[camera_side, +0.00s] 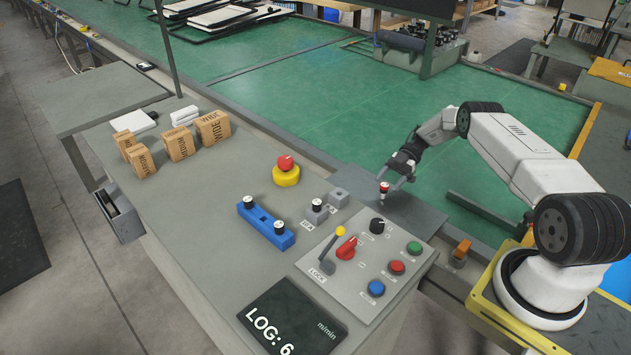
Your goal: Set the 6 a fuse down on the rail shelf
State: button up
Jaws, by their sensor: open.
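A small red-and-white piece, likely the 6 A fuse (384,187), is at the fingertips of my gripper (386,176). It is over or on the dark grey shelf plate (418,214), likely the rail shelf, beside the bench edge. I cannot tell whether its base touches the plate. My gripper points down and is open, with its fingers close about the piece. Other fuse-like black-and-white pieces sit in a blue holder (262,224) and in a small grey socket block (317,211). A second grey block (338,197) appears empty.
A control box (365,262) with a red switch, a yellow-knobbed lever and coloured buttons stands close to the shelf. A red-and-yellow stop button (286,171), cardboard boxes (180,143) and a dark display (292,318) are on the bench. The green conveyor bed (330,110) behind is largely clear.

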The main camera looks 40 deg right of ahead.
jog(key=shift+v, duration=2.6)
jog(key=shift+d, duration=0.1)
jog(key=w+a+r+m+t+h, duration=0.4)
jog(key=w+a+r+t, duration=0.3)
jog(key=w+r, duration=0.4)
jog(key=w+a+r+m+t+h, duration=0.45)
jog(key=w+a+r+t, duration=0.25)
jog(key=w+r, duration=0.45)
jog(key=s+a+f+m+g+h, duration=0.1)
jog(key=s+a, duration=0.4)
jog(key=s, duration=0.7)
jog(key=s+a+f+m+g+h, duration=0.2)
jog(key=s+a+m+g, duration=0.3)
jog(key=s, duration=0.7)
jog(key=s+a+f+m+g+h, duration=0.2)
jog(key=s+a+g, duration=0.3)
jog(key=s, duration=0.7)
jog(key=shift+s+f+m, duration=0.2)
jog(key=shift+f+m, duration=0.25)
jog(key=shift+m, duration=0.3)
